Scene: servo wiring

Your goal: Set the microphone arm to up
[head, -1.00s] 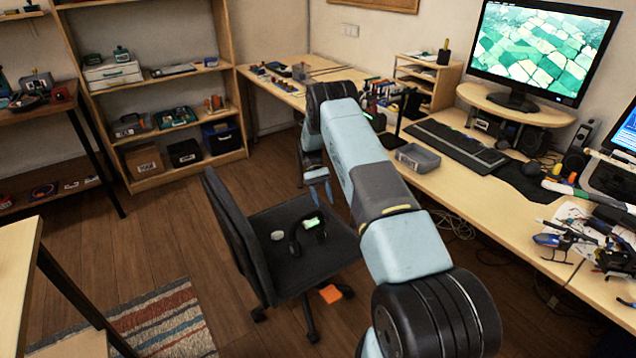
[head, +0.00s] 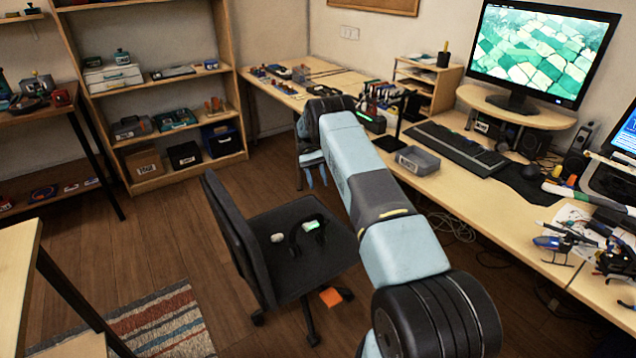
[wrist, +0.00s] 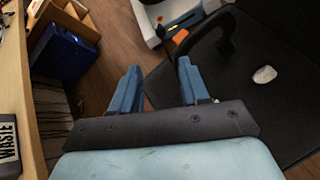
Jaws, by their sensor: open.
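A dark headset (head: 294,242) lies on the seat of the black office chair (head: 260,255). A green-lit piece (head: 312,225) shows at its right side. Its microphone arm is too small to make out, so I cannot tell its position. In the wrist view, a dark curved loop (wrist: 228,32) at the upper right looks like part of the headset. My gripper (head: 314,180) hangs above and beyond the seat, pointing down. In the wrist view my gripper (wrist: 158,68) is open, with nothing between its two blue fingers, and is apart from the loop.
The chair's backrest (head: 235,235) rises on the left. The cluttered desk (head: 470,195) runs along the right. A blue bin (wrist: 62,52) stands left of my gripper. Open floor lies left of the chair.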

